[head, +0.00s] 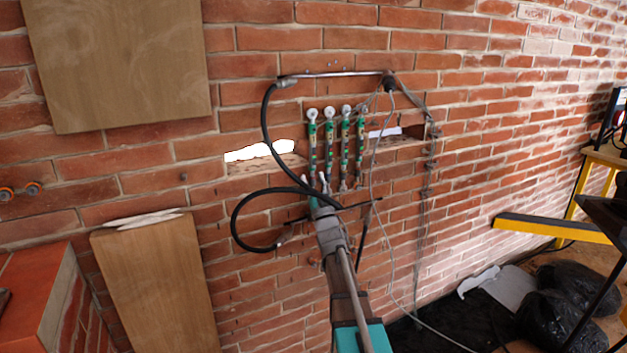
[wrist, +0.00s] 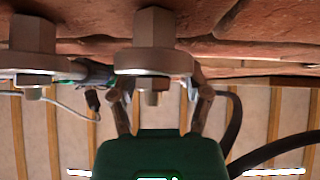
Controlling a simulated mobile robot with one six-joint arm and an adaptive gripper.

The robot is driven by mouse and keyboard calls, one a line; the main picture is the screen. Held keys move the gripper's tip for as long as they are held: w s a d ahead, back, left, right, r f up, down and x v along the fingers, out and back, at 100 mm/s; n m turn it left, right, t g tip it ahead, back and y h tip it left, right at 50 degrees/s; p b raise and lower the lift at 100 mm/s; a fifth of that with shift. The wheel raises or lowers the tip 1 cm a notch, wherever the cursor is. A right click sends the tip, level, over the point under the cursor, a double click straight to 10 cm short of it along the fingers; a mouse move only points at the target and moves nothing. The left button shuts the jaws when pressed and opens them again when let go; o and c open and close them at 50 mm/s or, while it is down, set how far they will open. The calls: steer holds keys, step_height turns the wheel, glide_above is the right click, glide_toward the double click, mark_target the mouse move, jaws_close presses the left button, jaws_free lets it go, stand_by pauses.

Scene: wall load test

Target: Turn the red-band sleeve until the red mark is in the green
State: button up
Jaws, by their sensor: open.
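Several slim upright green-and-metal fittings with pale round tops (head: 328,135) hang side by side on the brick wall in the head view. Small red spots show on them, but I cannot tell which one has the red-band sleeve, nor see its mark. My gripper (head: 318,187) is at their lower ends. In the wrist view my gripper (wrist: 157,88) has its fingers spread, one on each side of the lower end of a metal fitting with a round flange and hex body (wrist: 154,60). I cannot tell whether either finger touches it. A similar fitting (wrist: 34,62) stands to its left.
A black hose (head: 266,130) loops around the fittings and my gripper. A grey cable (head: 374,190) hangs just right of them. Wooden boards (head: 120,60) are at left. A yellow beam (head: 550,228) and black bags (head: 560,305) are at right.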

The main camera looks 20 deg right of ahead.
jaws_close()
steer(key=shift+m+h, duration=0.7)
steer(key=shift+h, duration=0.9)
jaws_free()
steer(key=shift+n+y, duration=0.5)
steer(key=shift+y, duration=0.7)
